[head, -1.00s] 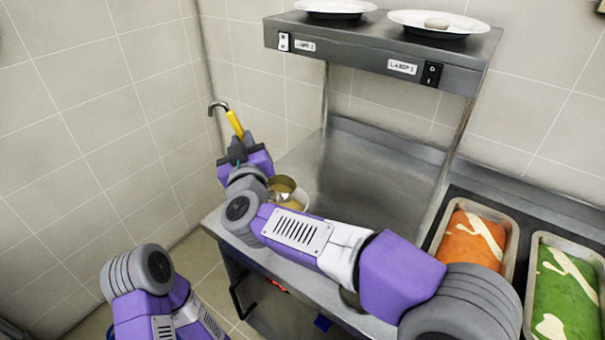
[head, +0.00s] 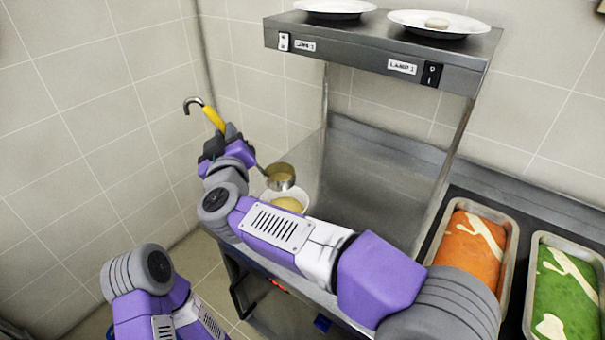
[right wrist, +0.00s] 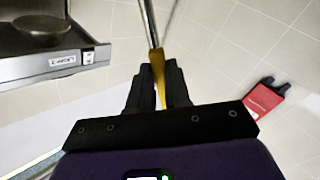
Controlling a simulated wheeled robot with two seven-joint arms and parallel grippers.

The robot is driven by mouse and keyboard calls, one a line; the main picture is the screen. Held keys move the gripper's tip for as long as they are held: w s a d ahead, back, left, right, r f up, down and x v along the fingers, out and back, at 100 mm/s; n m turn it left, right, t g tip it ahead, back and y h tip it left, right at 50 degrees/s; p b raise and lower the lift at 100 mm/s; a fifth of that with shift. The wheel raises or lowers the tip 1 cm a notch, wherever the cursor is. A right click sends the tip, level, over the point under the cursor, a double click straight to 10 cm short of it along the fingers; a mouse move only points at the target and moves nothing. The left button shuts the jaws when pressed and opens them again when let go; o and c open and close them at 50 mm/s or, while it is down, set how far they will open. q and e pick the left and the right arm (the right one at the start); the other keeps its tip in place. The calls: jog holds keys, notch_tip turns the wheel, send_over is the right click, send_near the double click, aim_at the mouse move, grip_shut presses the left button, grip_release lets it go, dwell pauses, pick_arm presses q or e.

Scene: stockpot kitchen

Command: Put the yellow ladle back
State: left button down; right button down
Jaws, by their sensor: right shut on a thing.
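The yellow ladle has a yellow grip (head: 213,118) with a grey hook at its end and a metal cup (head: 279,176). My right gripper (head: 228,136) is shut on the yellow grip and holds the ladle tilted, hook up to the left and cup lower right. The cup shows just above a white bowl (head: 304,197) with something yellow in it; I cannot tell whether they touch. In the right wrist view the yellow grip (right wrist: 158,75) sits between the fingers and a metal rod runs up from it. My left gripper is out of view.
A steel counter (head: 355,190) stands beneath a shelf (head: 380,50) with plates on it. Trays of orange food (head: 470,250) and green food (head: 565,285) are at the right. A red object (right wrist: 264,98) shows in the right wrist view. Tiled walls close off the left and back.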

jog(key=s+d+f+m+g+h+p, duration=0.1)
jog(key=s+d+m+h+p, duration=0.5)
jog(key=d+p, duration=0.25)
jog(key=s+d+m+g+h+p, duration=0.2)
jog(key=s+d+m+h+p, duration=0.1)
jog(key=s+d+h+p, duration=0.6)
notch_tip(320, 180, down, 10)
jog(key=w+d+b, duration=0.1)
jog(key=w+b, duration=0.1)
jog(key=b, duration=0.2)
jog(key=shift+f+y, duration=0.15)
jog(key=shift+y, duration=0.15)
